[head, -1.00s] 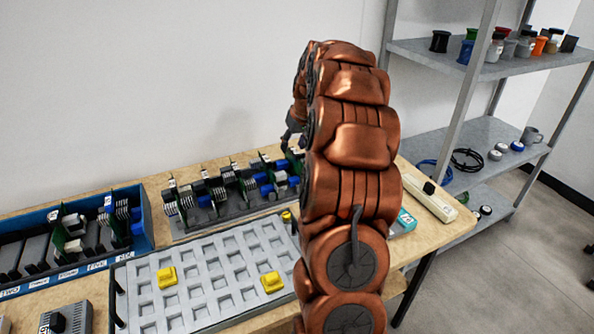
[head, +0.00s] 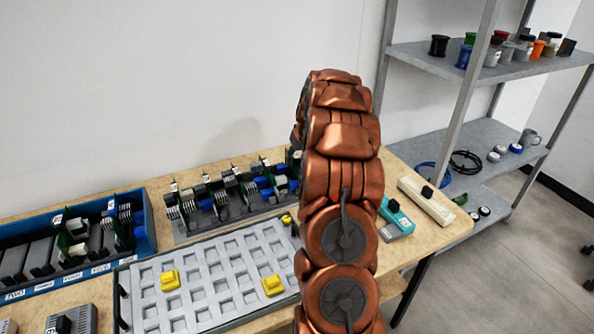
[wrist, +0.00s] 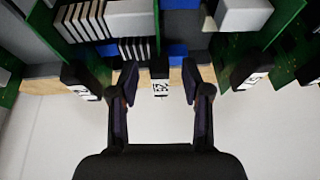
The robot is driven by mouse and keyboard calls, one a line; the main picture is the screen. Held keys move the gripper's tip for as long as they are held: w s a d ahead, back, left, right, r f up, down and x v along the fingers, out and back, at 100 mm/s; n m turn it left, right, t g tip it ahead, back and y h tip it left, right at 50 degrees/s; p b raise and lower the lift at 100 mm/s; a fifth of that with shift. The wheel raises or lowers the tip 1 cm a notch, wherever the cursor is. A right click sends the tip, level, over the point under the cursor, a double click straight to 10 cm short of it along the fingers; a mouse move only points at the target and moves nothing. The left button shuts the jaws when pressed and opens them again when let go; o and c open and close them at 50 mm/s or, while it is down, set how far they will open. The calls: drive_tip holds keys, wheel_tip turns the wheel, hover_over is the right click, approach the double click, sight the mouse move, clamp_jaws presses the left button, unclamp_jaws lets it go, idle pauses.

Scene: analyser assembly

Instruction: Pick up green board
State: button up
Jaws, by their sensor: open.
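Several green boards with grey, white and blue parts stand upright in a grey rack (head: 185,236) at the back of the table. In the wrist view, one green board (wrist: 65,40) is at the upper left and another (wrist: 285,20) at the upper right. My gripper (wrist: 160,78) is open and empty. A small black block with a white printed label (wrist: 160,88) shows between its fingertips; I cannot tell whether they touch it. In the head view my arm hides the gripper and the rack's right end.
A blue bin (head: 148,222) with boards and labelled slots stands at the left. A grey tray (head: 230,268) with yellow pieces lies in front of the rack. A teal device (head: 397,218) and a white power strip (head: 425,203) lie at the right. A wall stands behind.

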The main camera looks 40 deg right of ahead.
drive_tip(key=shift+w+d+f, duration=0.1)
drive_tip(key=shift+w+f, duration=0.1)
drive_tip(key=shift+f, duration=0.2)
clamp_jaws()
